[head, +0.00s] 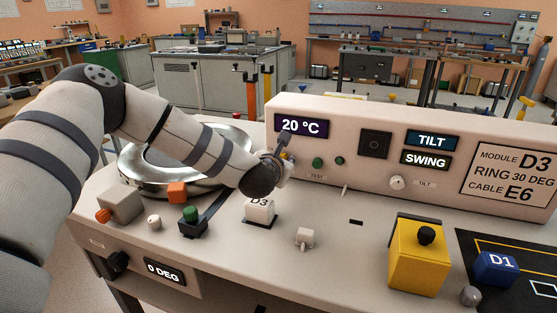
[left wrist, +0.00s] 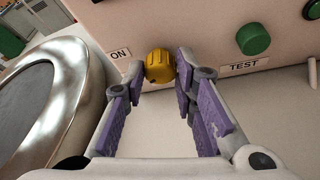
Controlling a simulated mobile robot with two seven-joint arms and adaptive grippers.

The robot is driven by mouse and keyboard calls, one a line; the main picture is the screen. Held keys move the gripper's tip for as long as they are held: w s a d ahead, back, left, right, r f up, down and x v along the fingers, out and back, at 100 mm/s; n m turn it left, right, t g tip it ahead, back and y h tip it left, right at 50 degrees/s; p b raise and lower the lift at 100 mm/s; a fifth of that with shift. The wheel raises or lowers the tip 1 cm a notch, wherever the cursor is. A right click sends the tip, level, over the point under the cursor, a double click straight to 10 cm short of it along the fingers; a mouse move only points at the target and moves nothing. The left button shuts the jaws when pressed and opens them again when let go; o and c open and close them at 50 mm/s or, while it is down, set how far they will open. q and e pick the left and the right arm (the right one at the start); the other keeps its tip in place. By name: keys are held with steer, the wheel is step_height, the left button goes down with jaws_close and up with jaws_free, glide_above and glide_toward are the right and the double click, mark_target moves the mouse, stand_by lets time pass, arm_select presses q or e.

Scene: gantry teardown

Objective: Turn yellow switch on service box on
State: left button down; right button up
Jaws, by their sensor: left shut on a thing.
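The yellow switch (left wrist: 159,66) is a ridged round knob on the front face of the cream service box (head: 372,120). An "ON" label (left wrist: 121,54) is just left of it in the left wrist view. My left gripper (left wrist: 160,76) is shut on the yellow switch, with its purple-padded fingers on either side of it. In the head view my left gripper (head: 287,165) is at the left end of the box, below the "20 °C" display (head: 301,125), and my arm mostly hides the switch. My right gripper is not in view.
A metal ring (head: 135,163) lies left of the box, behind my left arm. A green TEST button (left wrist: 253,39) is right of the switch.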

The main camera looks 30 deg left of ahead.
arm_select(q)
steer(key=m+y, duration=0.2)
steer(key=m, duration=0.1)
steer(key=shift+d+f+m, duration=0.1)
steer(key=shift+d+m, duration=0.1)
steer(key=shift+m, duration=0.1)
stand_by(0.6)
steer(key=c, duration=1.3)
jaws_free()
steer(key=v, duration=1.2)
steer(key=shift+f, duration=0.15)
steer(key=shift+w+d+f, duration=0.1)
steer(key=shift+d, duration=0.05)
